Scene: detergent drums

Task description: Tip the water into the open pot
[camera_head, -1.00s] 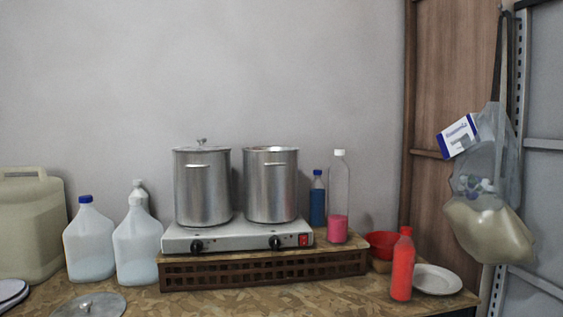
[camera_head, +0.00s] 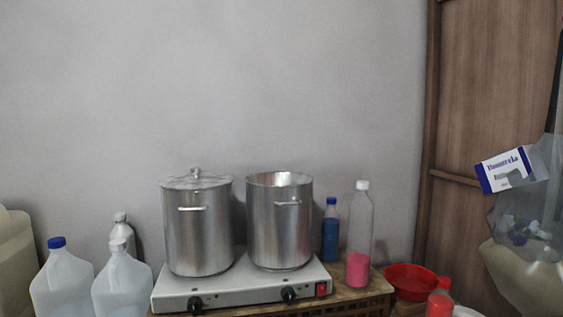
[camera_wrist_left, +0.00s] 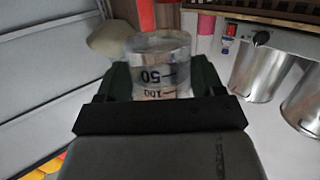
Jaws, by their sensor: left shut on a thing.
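The open pot (camera_head: 279,222) is the right-hand metal pot on the hot plate, with no lid on its rim. The left pot (camera_head: 198,228) has a lid with a knob on it. My left gripper (camera_wrist_left: 160,82) shows only in the left wrist view. Its dark fingers are shut around a clear beaker (camera_wrist_left: 160,52) with 50 and 100 marks. The water level in it is hard to make out. In that view the pots appear upside down at the right; the nearer one (camera_wrist_left: 262,74) is apart from the beaker. My right gripper is in neither view.
The hot plate (camera_head: 243,291) stands on a wooden crate. Right of the pots are a blue bottle (camera_head: 330,232), a tall pink-bottomed bottle (camera_head: 360,240) and a red bowl (camera_head: 410,280). White jugs (camera_head: 62,283) stand at left. A bag (camera_head: 530,230) hangs at right.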

